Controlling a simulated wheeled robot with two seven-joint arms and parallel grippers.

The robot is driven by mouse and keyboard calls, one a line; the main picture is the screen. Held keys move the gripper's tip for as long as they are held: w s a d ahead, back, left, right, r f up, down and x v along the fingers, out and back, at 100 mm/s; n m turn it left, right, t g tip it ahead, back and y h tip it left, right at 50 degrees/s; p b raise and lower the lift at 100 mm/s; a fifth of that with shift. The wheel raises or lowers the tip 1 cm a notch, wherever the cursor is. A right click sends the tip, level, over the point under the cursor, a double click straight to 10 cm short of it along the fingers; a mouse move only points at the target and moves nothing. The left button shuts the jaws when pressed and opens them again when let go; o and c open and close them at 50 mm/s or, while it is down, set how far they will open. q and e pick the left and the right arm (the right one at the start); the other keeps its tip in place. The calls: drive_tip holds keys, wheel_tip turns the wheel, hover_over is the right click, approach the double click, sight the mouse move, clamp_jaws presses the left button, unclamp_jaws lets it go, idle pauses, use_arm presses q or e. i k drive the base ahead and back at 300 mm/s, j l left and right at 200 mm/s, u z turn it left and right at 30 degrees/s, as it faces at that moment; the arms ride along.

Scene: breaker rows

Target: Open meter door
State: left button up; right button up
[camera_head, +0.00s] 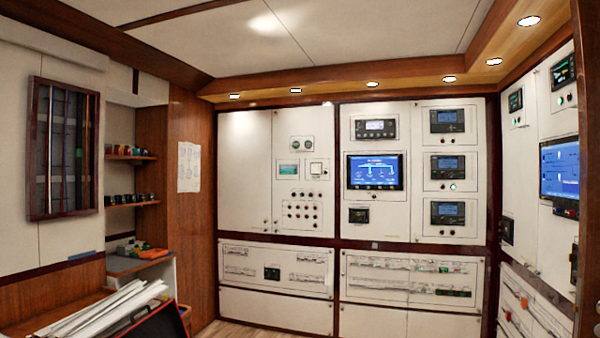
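White cabinet doors cover the far wall. One tall narrow door (304,155) carries small square meters, one with a green display (288,170) and one with a pale face (316,169), above rows of dark round knobs. I cannot tell for certain that this is the meter door. It appears shut, flush with its neighbours. A plain white door (244,172) to its left also appears shut. Neither of my grippers shows in this view.
A screen panel (375,172) and several display units stand right of the meters. Breaker panels (276,270) run below. At the lower left are a shelf (140,262) and a stack of white sheets or strips (105,310). A little wooden floor (225,329) shows.

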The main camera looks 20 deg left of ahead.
sight(302, 137)
drive_tip(key=i, duration=3.15)
drive_tip(key=i+u, duration=0.15)
drive_tip(key=i, duration=0.35)
drive_tip(key=i+u, duration=0.1)
drive_tip(key=i, duration=0.4)
drive_tip(key=i+l+u, duration=0.15)
drive_tip(key=i, duration=0.35)
drive_tip(key=i+l+u, duration=0.15)
drive_tip(key=i, duration=0.35)
drive_tip(key=i+j+u, duration=0.15)
drive_tip(key=i+u, duration=0.35)
drive_tip(key=i+j+u, duration=0.1)
drive_tip(key=i+u, duration=0.2)
drive_tip(key=u, duration=0.15)
drive_tip(key=i+l+u, duration=0.15)
drive_tip(key=i+u, duration=0.2)
drive_tip(key=u, duration=0.15)
